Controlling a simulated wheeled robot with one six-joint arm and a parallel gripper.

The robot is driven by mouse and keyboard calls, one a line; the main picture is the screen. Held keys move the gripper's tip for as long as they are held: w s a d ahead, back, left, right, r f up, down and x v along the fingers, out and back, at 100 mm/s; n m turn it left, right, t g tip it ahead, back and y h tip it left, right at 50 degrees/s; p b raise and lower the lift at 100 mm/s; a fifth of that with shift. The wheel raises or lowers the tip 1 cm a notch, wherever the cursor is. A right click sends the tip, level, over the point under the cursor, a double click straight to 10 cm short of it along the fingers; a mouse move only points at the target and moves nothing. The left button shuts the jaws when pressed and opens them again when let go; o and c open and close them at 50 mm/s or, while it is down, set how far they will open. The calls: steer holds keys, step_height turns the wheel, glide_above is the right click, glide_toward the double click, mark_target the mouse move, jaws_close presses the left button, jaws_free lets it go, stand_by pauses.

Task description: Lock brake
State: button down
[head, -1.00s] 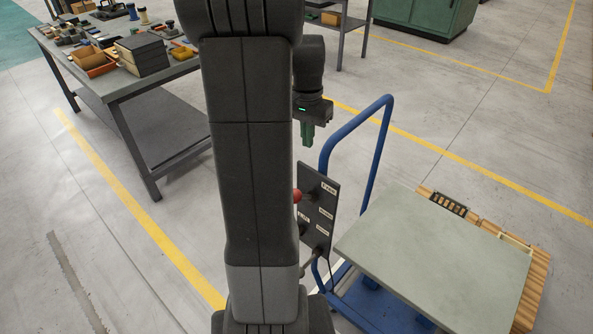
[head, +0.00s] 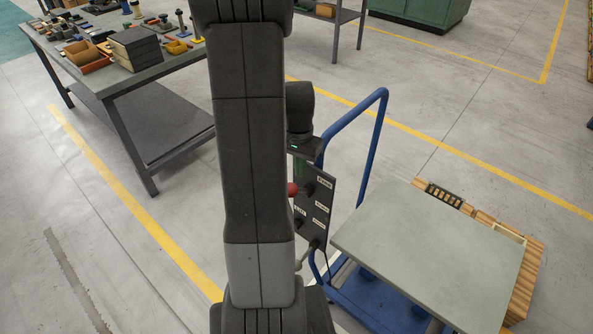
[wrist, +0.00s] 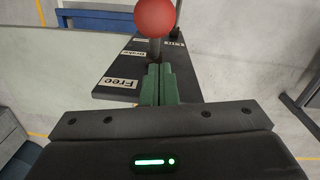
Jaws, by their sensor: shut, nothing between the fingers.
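The black control panel (head: 314,212) with white labels stands beside the blue trolley in the head view. A red ball knob (head: 292,189) on a lever sticks out at its left edge, partly behind my arm. In the wrist view the red knob (wrist: 156,18) sits on a dark stem just beyond my fingertips. The panel (wrist: 112,68) there shows a "Free" label near my fingers and other labels farther off. My gripper (wrist: 160,68) is shut and empty, its green fingers together over the panel; I cannot tell if they touch the stem. The head view shows my gripper (head: 299,165) partly hidden.
A blue trolley (head: 378,120) stands right of the panel, beside a grey-green tabletop (head: 430,250) with wooden slats. A lower lever (head: 306,257) juts from the panel. A cluttered workbench (head: 150,80) is at upper left. Open floor lies between.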

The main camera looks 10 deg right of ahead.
steer(key=shift+s+a+f, duration=0.15)
steer(key=shift+s+a, duration=0.5)
steer(key=shift+s, duration=0.1)
steer(key=shift+f, duration=0.1)
steer(key=shift+s+a+f+t+h+b, duration=0.2)
steer(key=shift+a+t+h+b, duration=0.1)
steer(key=shift+b, duration=0.55)
